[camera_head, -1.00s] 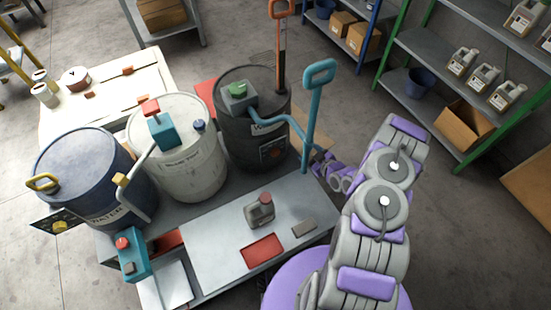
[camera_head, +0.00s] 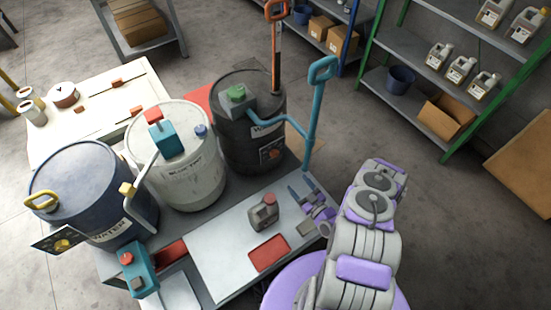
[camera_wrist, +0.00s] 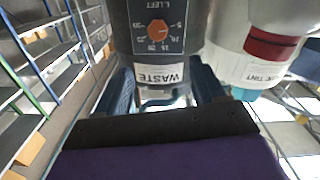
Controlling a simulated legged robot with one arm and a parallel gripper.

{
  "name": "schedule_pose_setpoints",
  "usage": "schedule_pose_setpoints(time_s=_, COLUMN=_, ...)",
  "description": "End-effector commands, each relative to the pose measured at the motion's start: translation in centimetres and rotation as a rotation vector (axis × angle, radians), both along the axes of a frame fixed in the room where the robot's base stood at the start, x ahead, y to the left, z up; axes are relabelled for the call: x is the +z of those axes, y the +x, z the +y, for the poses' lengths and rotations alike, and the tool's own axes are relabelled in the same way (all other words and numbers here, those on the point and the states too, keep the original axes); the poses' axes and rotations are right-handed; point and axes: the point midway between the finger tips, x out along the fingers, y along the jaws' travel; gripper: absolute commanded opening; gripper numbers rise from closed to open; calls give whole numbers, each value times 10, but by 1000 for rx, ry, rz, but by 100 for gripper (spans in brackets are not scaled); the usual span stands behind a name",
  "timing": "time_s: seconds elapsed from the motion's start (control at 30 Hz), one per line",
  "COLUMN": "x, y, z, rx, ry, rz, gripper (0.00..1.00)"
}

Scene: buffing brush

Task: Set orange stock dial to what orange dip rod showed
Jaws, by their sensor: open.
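The drum's front carries a black dial plate (camera_head: 271,152). In the wrist view it appears upside down with a round orange knob (camera_wrist: 158,28) ringed by numbers, above a "WASTE" label (camera_wrist: 159,74). I cannot tell the exact setting. My gripper (camera_head: 306,190) is open and empty over the bench's right end, in front of the drum and apart from the dial. Its fingers also show in the wrist view (camera_wrist: 163,88).
A teal-handled pipe (camera_head: 313,120) rises right of the drum. A white drum (camera_head: 188,178) and blue drum (camera_head: 85,185) stand to the left. Shelves stand back right, with open floor between.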

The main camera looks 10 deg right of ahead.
Motion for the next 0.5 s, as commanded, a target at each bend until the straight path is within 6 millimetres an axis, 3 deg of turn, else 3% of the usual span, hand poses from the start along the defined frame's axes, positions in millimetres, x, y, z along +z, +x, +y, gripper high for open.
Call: schedule_pose_setpoints(time_s=0.5, x=-3, y=88, z=40, rx=5, ry=-6, rz=-2, gripper=69)
